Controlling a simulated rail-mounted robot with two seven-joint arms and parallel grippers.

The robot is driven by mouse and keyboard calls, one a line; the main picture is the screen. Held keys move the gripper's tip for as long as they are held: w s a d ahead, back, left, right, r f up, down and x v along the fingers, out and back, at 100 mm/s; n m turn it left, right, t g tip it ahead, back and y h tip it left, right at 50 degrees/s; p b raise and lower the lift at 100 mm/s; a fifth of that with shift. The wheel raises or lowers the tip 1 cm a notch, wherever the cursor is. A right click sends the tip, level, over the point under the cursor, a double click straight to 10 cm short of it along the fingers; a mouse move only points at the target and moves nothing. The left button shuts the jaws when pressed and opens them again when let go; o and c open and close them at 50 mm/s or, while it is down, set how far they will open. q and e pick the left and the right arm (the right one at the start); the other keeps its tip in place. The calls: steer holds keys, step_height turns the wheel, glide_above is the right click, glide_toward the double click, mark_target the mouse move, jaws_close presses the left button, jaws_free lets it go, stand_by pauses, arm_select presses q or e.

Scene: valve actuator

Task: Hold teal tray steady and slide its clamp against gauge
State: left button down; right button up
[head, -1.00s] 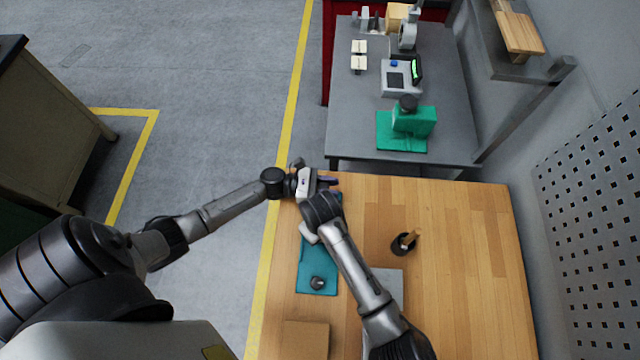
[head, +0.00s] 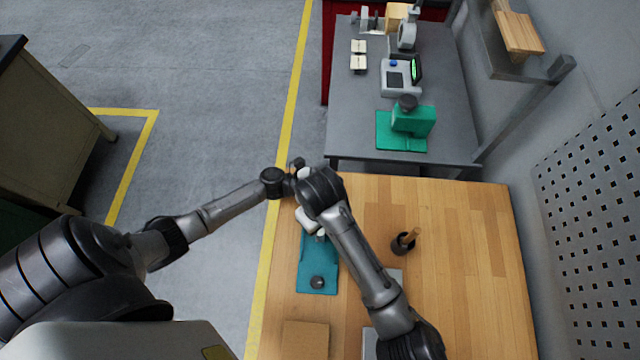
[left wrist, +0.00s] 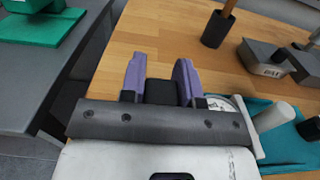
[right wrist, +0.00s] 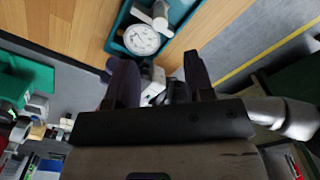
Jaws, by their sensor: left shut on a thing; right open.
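The teal tray (head: 305,265) lies on the wooden table, its far end under my right arm. A round white dial gauge (right wrist: 142,40) sits at its end in the right wrist view. Beside the gauge is a pale cylindrical piece (right wrist: 159,14), possibly the clamp; it shows in the left wrist view too (left wrist: 275,116). A dark knob (head: 318,282) is at the tray's near end. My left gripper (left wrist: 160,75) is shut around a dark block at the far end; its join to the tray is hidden. My right gripper (right wrist: 153,68) is open and empty near the gauge.
A dark cup with a wooden handle (head: 404,243) stands right of the tray. A brown block (head: 305,338) lies at the near edge. A grey bench (head: 350,120) behind carries a green fixture (head: 412,122). The right half of the table is clear.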

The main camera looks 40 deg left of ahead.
steer(key=shift+r, duration=0.95)
arm_select(q)
steer(key=c, duration=0.8)
jaws_free()
steer(key=shift+a, duration=0.1)
